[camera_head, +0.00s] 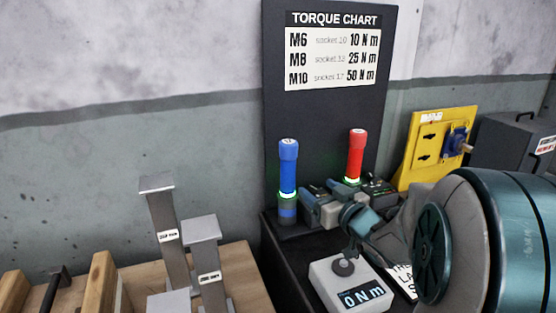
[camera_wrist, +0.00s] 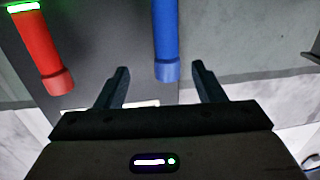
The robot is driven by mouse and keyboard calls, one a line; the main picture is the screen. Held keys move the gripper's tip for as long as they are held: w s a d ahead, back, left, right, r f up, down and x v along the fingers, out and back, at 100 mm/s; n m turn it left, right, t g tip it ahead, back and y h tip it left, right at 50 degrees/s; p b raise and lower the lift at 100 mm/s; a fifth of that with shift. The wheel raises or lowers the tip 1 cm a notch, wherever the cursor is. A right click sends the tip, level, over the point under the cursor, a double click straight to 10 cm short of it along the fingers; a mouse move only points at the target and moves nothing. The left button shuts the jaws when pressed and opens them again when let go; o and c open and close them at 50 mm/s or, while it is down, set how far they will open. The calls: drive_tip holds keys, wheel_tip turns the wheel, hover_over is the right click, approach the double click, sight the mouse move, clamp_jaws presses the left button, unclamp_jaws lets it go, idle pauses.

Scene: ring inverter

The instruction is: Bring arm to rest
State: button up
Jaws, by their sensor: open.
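My gripper (camera_wrist: 160,78) is open and empty in the wrist view, with its two dark fingers apart. A blue-handled tool (camera_head: 288,168) stands upright with a green lit ring near its base. In the wrist view the blue handle (camera_wrist: 166,40) lies ahead of the fingers, in line with the gap between them; I see no contact. In the head view my arm comes in from the right, and its far end partly covers the bench by the tools; the fingers there are hard to make out.
A red-handled tool (camera_head: 356,155) stands right of the blue one and shows in the wrist view (camera_wrist: 40,50). A torque display box (camera_head: 350,285) reads 0 N m. A yellow panel (camera_head: 430,145), grey box (camera_head: 510,145), metal posts (camera_head: 165,230) and dark chart board (camera_head: 300,110) stand around.

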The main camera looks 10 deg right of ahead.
drive_tip(key=s+a+f+m+g+h+p, duration=0.1)
drive_tip(key=s+a+m+g+h+p, duration=0.1)
drive_tip(key=s+g, duration=0.5)
drive_tip(key=s+a+f+m+g+h+p, duration=0.1)
drive_tip(key=s+g, duration=0.6)
drive_tip(key=s, duration=0.9)
drive_tip(key=a+f+h+p, duration=0.1)
drive_tip(key=a+h+p, duration=0.1)
drive_tip(key=p, duration=0.1)
drive_tip(key=shift+a+m+p, duration=0.25)
drive_tip(key=shift+m+p, duration=0.05)
drive_tip(key=shift+m, duration=0.1)
drive_tip(key=shift+s, duration=0.15)
